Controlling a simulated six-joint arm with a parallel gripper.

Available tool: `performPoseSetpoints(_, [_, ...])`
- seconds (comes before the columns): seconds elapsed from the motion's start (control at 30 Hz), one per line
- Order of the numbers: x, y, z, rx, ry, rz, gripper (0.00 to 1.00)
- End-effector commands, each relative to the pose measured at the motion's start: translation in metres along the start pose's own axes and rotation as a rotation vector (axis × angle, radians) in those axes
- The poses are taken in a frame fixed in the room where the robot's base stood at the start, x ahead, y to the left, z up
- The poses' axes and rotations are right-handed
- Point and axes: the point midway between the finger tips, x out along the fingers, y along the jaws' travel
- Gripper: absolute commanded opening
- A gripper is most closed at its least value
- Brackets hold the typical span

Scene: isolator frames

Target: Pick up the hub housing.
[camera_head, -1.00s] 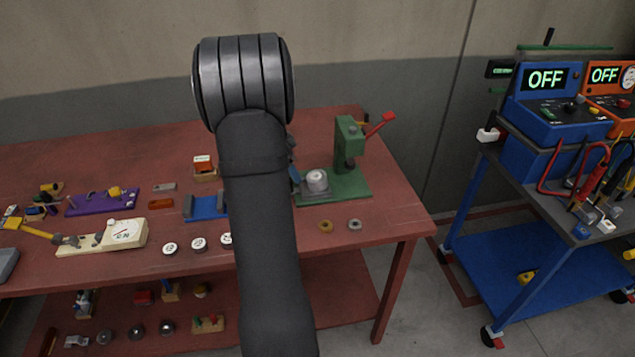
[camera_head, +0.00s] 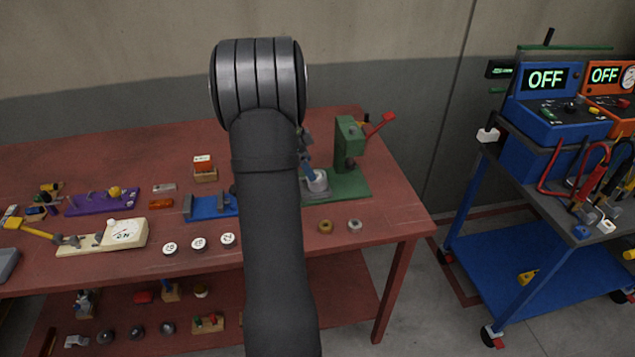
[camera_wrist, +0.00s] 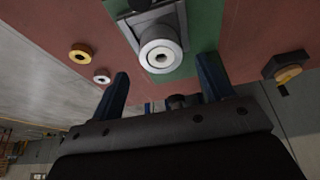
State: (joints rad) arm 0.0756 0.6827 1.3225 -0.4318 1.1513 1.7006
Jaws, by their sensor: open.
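The hub housing, which I take to be the pale silver round part (camera_head: 318,181), sits upright on the green press base (camera_head: 350,186). In the wrist view the housing (camera_wrist: 161,56) shows a round top with a dark centre hole, in front of a grey block. My gripper (camera_wrist: 163,85) is open and empty, its two blue fingers spread below the housing in the picture, apart from it. In the head view a blue finger (camera_head: 308,168) shows close to the housing's left side; my arm hides the rest of the gripper.
The green press (camera_head: 348,142) with its red lever (camera_head: 381,123) rises behind the housing. A brass ring (camera_head: 325,226) and a steel ring (camera_head: 354,225) lie in front of the base. A blue fixture (camera_head: 211,207) stands left of my arm. The red table (camera_head: 390,214) is bare at front right.

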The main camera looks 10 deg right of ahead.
Motion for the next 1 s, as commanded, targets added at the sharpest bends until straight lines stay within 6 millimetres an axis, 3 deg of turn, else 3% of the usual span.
performPoseSetpoints(0.27, [0.017, 0.0, -0.002, -0.001, 0.0, 0.001, 0.73])
performPoseSetpoints(0.57, [0.058, 0.0, -0.007, 0.0, 0.0, 0.002, 0.73])
performPoseSetpoints(0.8, [0.061, -0.001, -0.007, 0.0, 0.0, -0.001, 0.73])
performPoseSetpoints(1.0, [0.061, -0.001, -0.007, 0.0, 0.0, -0.001, 0.35])
